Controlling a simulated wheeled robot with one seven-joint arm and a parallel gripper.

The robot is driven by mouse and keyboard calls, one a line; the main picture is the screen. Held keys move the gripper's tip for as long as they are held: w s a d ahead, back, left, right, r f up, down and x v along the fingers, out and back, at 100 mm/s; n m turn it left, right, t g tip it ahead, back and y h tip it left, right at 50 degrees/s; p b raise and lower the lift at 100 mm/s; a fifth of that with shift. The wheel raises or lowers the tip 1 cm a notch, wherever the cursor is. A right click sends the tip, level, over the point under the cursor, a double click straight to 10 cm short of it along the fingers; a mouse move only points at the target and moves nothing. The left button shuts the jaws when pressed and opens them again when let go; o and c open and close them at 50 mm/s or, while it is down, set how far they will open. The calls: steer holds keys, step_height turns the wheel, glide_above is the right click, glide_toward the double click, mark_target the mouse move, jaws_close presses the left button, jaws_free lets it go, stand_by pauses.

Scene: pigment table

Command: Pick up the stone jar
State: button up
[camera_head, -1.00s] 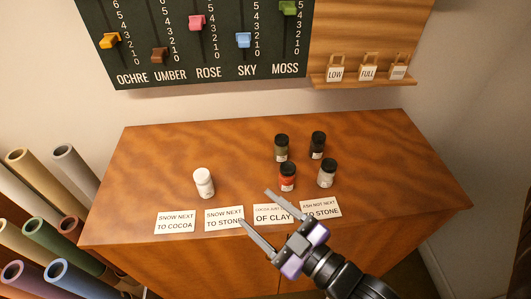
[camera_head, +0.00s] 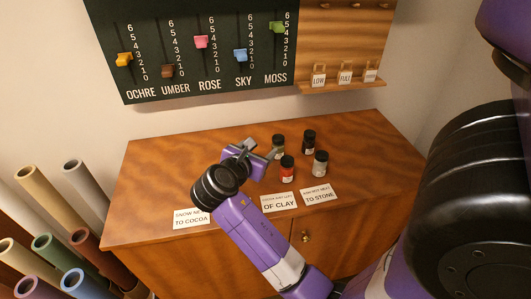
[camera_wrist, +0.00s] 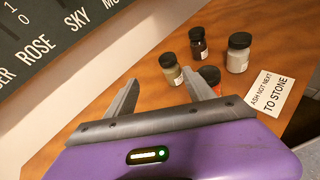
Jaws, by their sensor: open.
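Several lidded jars stand on the wooden table; their small labels are unreadable, so I cannot tell for certain which is stone. A grey-brown jar (camera_head: 279,153) is at the back left, and a pale grey jar (camera_head: 320,169) at the front right. In the wrist view the grey-brown jar (camera_wrist: 174,76) shows beyond the gap between the fingers, and the pale grey jar (camera_wrist: 237,62) is to the right. My gripper (camera_head: 258,152) is open and empty, close to the left of the grey-brown jar; contact cannot be made out.
A red jar (camera_head: 287,175) and a dark jar (camera_head: 308,147) stand close by, crowding the grey-brown one. The white jar is hidden, apparently behind my arm. A slider board (camera_head: 205,85) hangs behind.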

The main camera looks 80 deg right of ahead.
mark_target(276, 142)
steer(key=shift+n+g, duration=0.4)
steer(key=shift+n, duration=0.2)
steer(key=x, duration=0.8)
steer(key=s+f+x, duration=0.1)
steer(key=x, duration=0.3)
steer(key=shift+a, duration=0.2)
steer(key=shift+y, duration=0.3)
jaws_close()
